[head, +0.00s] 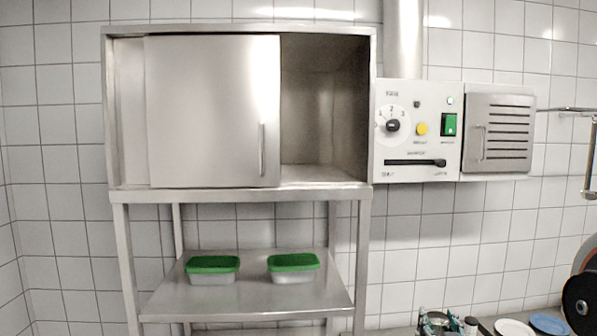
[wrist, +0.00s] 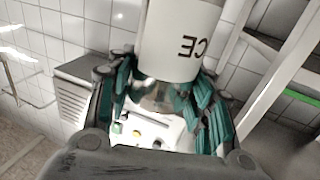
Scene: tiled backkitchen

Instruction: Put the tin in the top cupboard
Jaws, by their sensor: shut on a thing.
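The tin (wrist: 180,42) is a white cylinder with dark letters, seen in the wrist view at the top centre. My gripper (wrist: 162,98) has its teal fingers on both sides of the tin's near end and is shut on it. The tin's far end is cut off by the frame. The top cupboard (head: 238,194) is a steel box on a stand in the head view. Its sliding door (head: 212,110) covers the left and middle; the right part is open and looks empty. I cannot make out the tin clearly in the head view.
Two green-lidded boxes (head: 212,265) (head: 293,263) stand on the shelf (head: 245,298) below the cupboard. A control panel (head: 418,130) and a louvred steel box (head: 498,135) are on the wall right of it. A white plate (head: 513,328) and a blue plate (head: 548,323) lie at lower right.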

